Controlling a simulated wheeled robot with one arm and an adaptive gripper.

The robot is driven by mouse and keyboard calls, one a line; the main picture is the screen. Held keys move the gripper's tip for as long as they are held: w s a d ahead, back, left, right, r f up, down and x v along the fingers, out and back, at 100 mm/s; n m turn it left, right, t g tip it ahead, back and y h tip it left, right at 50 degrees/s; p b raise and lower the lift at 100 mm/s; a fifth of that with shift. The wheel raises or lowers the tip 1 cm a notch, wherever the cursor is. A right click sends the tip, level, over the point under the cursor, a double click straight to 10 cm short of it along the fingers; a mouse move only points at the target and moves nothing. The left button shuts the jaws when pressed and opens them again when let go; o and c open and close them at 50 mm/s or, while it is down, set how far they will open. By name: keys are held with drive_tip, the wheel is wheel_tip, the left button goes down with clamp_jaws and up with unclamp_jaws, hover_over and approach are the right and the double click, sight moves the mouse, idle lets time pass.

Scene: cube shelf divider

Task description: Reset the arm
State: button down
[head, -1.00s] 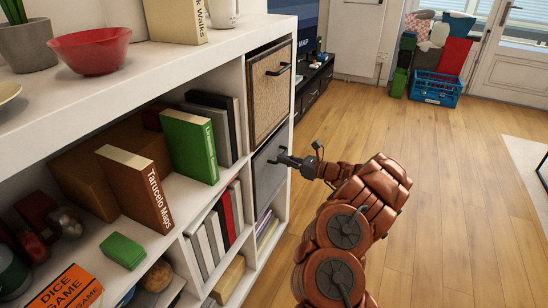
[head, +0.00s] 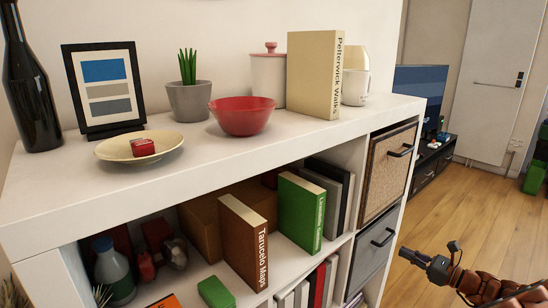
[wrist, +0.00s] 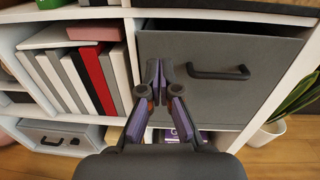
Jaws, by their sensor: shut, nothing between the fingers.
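My gripper (wrist: 158,75) is shut and empty in the wrist view, its fingertips together in front of the grey drawer (wrist: 215,60) with a dark handle (wrist: 218,73). In the head view my gripper (head: 413,257) is at the right, to the right of the shelf and apart from the grey drawer (head: 372,250) and its handle. A dark gap shows above the drawer front in the wrist view. My reddish-brown arm enters from the lower right corner.
The white shelf (head: 330,133) fills the left and middle, holding books, a red bowl (head: 242,117), a plate (head: 115,150) and a dark bottle (head: 28,90) on or in it. A wicker drawer (head: 385,170) sits above the grey one. Wooden floor (head: 475,200) is clear at right.

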drive_tip(key=s+a+r+n+g+y, duration=0.2)
drive_tip(key=a+r+n+g, duration=0.25)
drive_tip(key=a, duration=0.75)
drive_tip(key=s+a+r+n+g+y, duration=0.15)
drive_tip(key=a+r+n+g, duration=0.35)
drive_tip(key=a, duration=0.7)
drive_tip(key=s+a+r+n+g+h, duration=0.3)
drive_tip(key=s+a+n+g, duration=0.45)
drive_tip(key=s+a, duration=0.65)
drive_tip(key=s+f+n+h, duration=0.2)
drive_tip(key=s+n+h, duration=0.35)
drive_tip(key=s, duration=0.65)
drive_tip(key=s+d+f+n+h, duration=0.2)
drive_tip(key=s+d+n+h, duration=0.1)
drive_tip(key=s+d, duration=0.25)
drive_tip(key=s+d+f+n+h, duration=0.2)
drive_tip(key=s+d+h, duration=0.25)
drive_tip(key=s, duration=0.25)
wheel_tip(320, 180, up, 22)
drive_tip(key=t+p, duration=0.1)
drive_tip(key=p, duration=1.9)
drive_tip(key=shift+s+y, duration=0.35)
drive_tip(key=shift+y, duration=0.1)
